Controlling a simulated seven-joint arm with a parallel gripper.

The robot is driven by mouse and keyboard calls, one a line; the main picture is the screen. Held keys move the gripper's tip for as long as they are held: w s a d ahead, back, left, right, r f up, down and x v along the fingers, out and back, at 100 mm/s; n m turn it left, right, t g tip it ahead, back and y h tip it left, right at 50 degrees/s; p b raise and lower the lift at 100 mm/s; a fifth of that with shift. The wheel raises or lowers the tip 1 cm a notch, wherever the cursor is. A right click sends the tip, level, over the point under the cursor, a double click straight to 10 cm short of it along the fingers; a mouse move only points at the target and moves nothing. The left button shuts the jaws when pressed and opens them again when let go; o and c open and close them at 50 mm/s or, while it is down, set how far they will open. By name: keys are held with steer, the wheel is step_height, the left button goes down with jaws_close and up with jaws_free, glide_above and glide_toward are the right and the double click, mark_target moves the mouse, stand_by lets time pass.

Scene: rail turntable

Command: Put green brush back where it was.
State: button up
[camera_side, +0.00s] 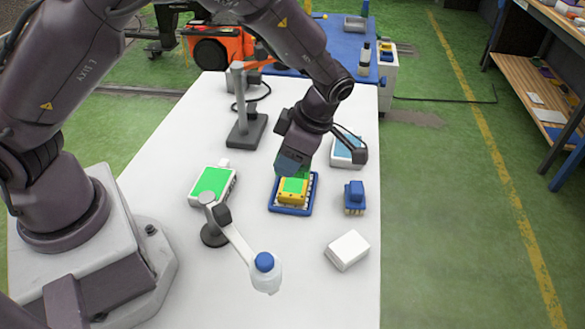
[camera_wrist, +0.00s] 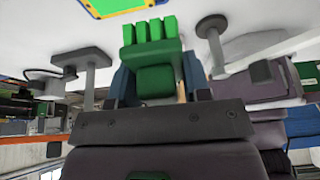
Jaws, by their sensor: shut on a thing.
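The green brush (camera_wrist: 152,50) is between the blue fingers of my gripper (camera_wrist: 155,85) in the wrist view, with its block-like bristles pointing away from my palm. My gripper (camera_side: 292,163) is shut on it. In the side view the gripper is above the blue tray (camera_side: 273,205), and the brush is mostly hidden by the fingers. A yellow piece with a green top (camera_side: 292,193) lies in the tray. Its edge also shows at the top of the wrist view (camera_wrist: 120,10). I cannot tell the exact gap between brush and tray.
A blue brush (camera_side: 355,196) stands right of the tray. A white box (camera_side: 347,250) lies nearer the front. A green-screened device (camera_side: 213,185) and a jointed arm stand (camera_side: 213,232) are at left.

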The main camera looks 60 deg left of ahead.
steer(key=w+a+r+m+t, duration=0.15)
steer(key=a+m+t, duration=0.45)
steer(key=a+m, duration=0.95)
steer(key=w+f, duration=0.3)
steer(key=w, duration=0.1)
steer(key=w+a+f+m, duration=0.1)
steer(key=w+f, duration=0.2)
steer(key=w, duration=0.1)
steer(key=w+f+m, duration=0.1)
steer(key=w+f, duration=0.1)
steer(key=w, duration=0.2)
steer(key=shift+w+a+f, duration=0.25)
steer(key=shift+a+f, duration=0.1)
steer(key=shift+f, duration=0.05)
steer(key=shift+w+a+f, duration=0.1)
steer(key=shift+w+f, duration=0.1)
steer(key=shift+f, duration=0.8)
steer(key=shift+w+f, duration=0.15)
steer(key=shift+f, duration=0.8)
steer(key=shift+f, duration=0.15)
steer(key=o, duration=0.9)
